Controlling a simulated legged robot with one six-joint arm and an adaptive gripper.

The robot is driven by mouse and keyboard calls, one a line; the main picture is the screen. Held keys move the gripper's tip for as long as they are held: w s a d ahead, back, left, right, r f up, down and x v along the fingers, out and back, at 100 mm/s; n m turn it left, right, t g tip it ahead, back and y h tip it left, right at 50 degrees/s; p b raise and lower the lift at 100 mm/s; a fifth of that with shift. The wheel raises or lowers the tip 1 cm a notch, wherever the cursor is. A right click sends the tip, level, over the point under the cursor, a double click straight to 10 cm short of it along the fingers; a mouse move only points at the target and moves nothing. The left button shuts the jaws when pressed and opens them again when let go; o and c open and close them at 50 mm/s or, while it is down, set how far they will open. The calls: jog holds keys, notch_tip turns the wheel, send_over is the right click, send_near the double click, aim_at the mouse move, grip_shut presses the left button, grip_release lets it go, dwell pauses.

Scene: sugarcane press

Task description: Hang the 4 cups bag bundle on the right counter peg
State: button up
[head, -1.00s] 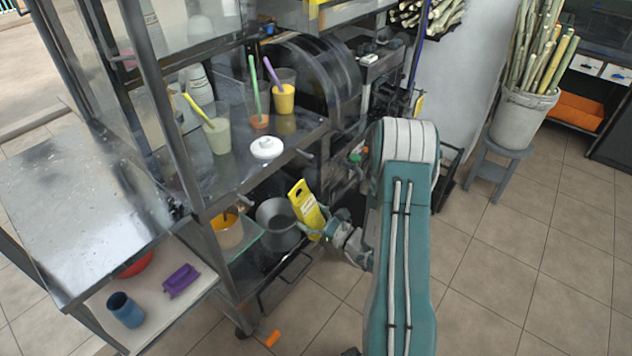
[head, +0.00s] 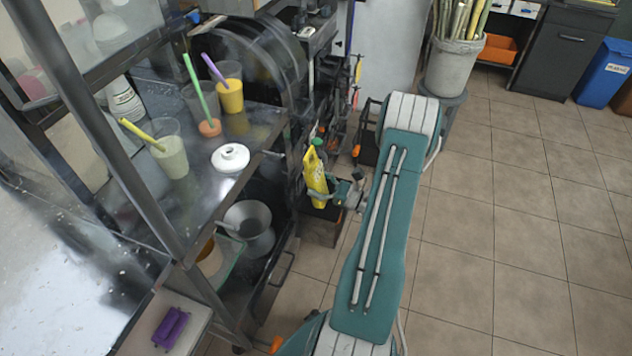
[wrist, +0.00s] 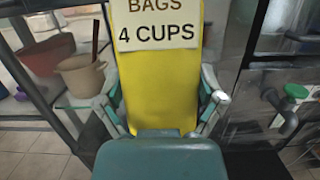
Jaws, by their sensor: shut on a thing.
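The yellow 4 cups bag bundle (head: 315,176) is upright to the right of the counter in the head view. In the wrist view the bundle (wrist: 160,88) fills the middle, with a white label reading "BAGS 4 CUPS"; its top is cut off. My gripper (head: 332,194) is shut on the bundle, one finger on each side. A short peg-like piece (head: 273,153) sticks out at the counter's right edge, left of the bundle and apart from it. I cannot tell for certain that it is the right counter peg.
A metal funnel-like bowl (head: 250,225) sits on the shelf below. The dark press machine (head: 262,60) stands behind. The tiled floor (head: 490,200) at right is clear.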

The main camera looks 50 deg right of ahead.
jog(key=shift+w+a+r, duration=0.1)
jog(key=shift+w+a, duration=0.8)
jog(key=shift+a, duration=0.25)
jog(key=w+a+f, duration=0.1)
jog(key=w+a, duration=0.1)
jog(key=w, duration=0.5)
jog(key=shift+w+a+f, duration=0.25)
jog(key=shift+w+f, duration=0.05)
dwell(0.5)
jog(key=o, duration=1)
